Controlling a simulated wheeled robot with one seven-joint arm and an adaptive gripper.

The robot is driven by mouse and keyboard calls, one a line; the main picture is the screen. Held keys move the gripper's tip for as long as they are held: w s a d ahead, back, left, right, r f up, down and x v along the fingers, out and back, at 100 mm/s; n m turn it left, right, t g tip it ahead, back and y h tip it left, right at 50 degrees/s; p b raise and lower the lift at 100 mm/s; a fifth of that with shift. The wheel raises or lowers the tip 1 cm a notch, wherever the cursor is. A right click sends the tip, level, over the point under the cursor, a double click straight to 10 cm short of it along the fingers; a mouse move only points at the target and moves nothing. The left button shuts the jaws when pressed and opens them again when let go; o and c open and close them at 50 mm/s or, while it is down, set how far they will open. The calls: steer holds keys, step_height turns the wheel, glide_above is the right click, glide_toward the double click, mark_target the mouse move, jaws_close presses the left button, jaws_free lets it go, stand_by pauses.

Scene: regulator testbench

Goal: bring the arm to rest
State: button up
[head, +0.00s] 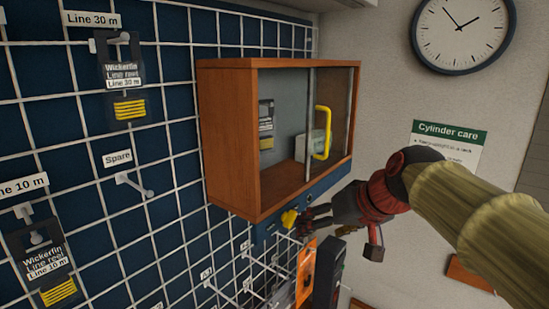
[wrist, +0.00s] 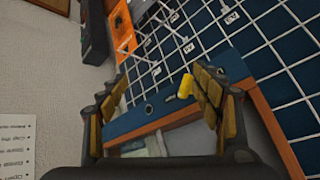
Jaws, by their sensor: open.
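My gripper (head: 308,222) is open, just below the front of a wooden wall cabinet. In the wrist view its two fingers (wrist: 158,92) are spread wide with nothing gripped between them. A small yellow-headed piece (head: 289,218) is by the blue strip under the cabinet. In the wrist view this yellow piece (wrist: 186,86) shows beside the right finger; I cannot tell whether they touch. My arm comes in from the right side of the head view.
The cabinet (head: 228,140) has glass panes and a yellow handle (head: 322,132). A gridded blue pegboard (head: 170,232) carries hooks and line reels (head: 125,85). An orange item (head: 305,272) and a dark item (head: 327,270) are below my gripper. A clock (head: 462,30) is on the wall.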

steer(key=s+d+f+h+b, duration=0.1)
steer(key=s+f+b, duration=0.4)
steer(key=f, duration=0.7)
steer(key=s+d+f+m+g+h+b, duration=0.1)
steer(key=s+d+f+b, duration=0.3)
steer(key=s+f, duration=0.6)
steer(key=s+d+f+h+b, duration=0.2)
steer(key=s+f+b, duration=0.6)
steer(key=f, duration=0.6)
steer(key=shift+s+d+g, duration=0.25)
steer(key=shift+d+g, duration=0.15)
steer(key=shift+d, duration=0.3)
steer(key=shift+r, duration=0.15)
steer(key=shift+c, duration=0.5)
